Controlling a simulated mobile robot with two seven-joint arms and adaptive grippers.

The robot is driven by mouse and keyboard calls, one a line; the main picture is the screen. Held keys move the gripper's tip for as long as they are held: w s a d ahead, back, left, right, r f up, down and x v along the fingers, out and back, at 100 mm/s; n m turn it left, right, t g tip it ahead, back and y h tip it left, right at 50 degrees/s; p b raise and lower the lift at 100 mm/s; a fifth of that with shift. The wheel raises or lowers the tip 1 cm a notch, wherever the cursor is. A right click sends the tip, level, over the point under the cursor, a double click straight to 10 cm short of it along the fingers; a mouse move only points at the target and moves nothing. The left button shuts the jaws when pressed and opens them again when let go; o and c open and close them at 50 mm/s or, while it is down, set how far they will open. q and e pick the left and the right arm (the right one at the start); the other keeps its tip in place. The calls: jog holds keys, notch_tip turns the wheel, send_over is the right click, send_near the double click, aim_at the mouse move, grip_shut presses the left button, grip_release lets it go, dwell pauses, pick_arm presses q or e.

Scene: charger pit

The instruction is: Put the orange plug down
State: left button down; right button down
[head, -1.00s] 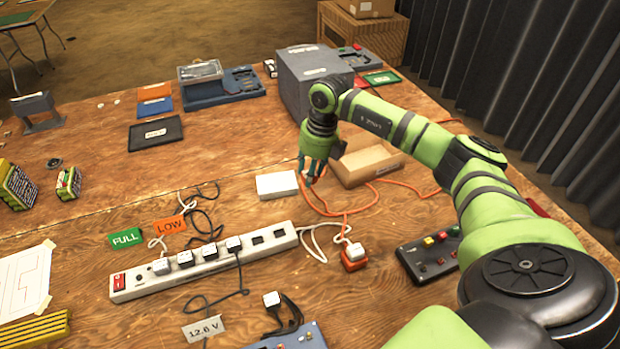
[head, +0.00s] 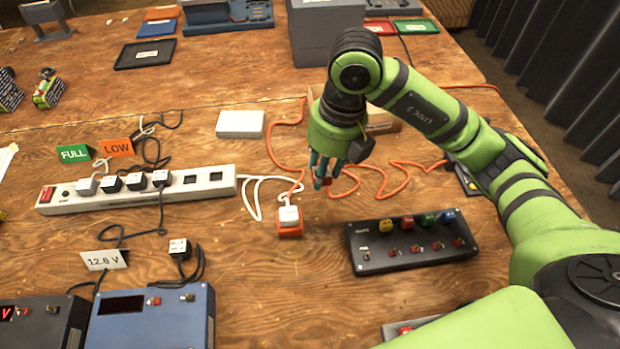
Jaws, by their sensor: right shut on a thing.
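My right gripper (head: 321,184) points down over the table, right of the power strip. It is shut on the orange plug (head: 327,182), of which only a small orange-red bit shows between the fingers. An orange cord (head: 378,190) runs right from near the fingertips. I cannot tell whether the plug touches the table. My left gripper is not in view.
An orange socket (head: 290,228) with a white plug (head: 289,215) in it sits close to the left. A black switch box (head: 412,243) stands to the lower right. The power strip (head: 130,193) and white box (head: 240,124) lie left. Bare wood surrounds the gripper narrowly.

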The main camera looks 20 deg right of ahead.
jog(key=w+a+f, duration=0.1)
jog(key=w+f, duration=0.1)
jog(key=w, duration=0.1)
jog(key=w+a+f+p, duration=0.1)
jog(key=w+a+f, duration=0.1)
jog(key=w, duration=0.2)
jog(key=w+a+f, duration=0.1)
jog(key=w+f, duration=0.1)
jog(key=w, duration=0.1)
jog(key=shift+w+a+f, duration=0.25)
jog(key=shift+a+f, duration=0.15)
notch_tip(320, 180, down, 4)
jog(key=shift+r+p, duration=0.2)
jog(key=shift+p, duration=0.3)
jog(key=shift+f, duration=0.25)
jog(key=shift+f, duration=0.1)
jog(key=shift+f, duration=0.15)
jog(key=c, duration=0.8)
grip_release()
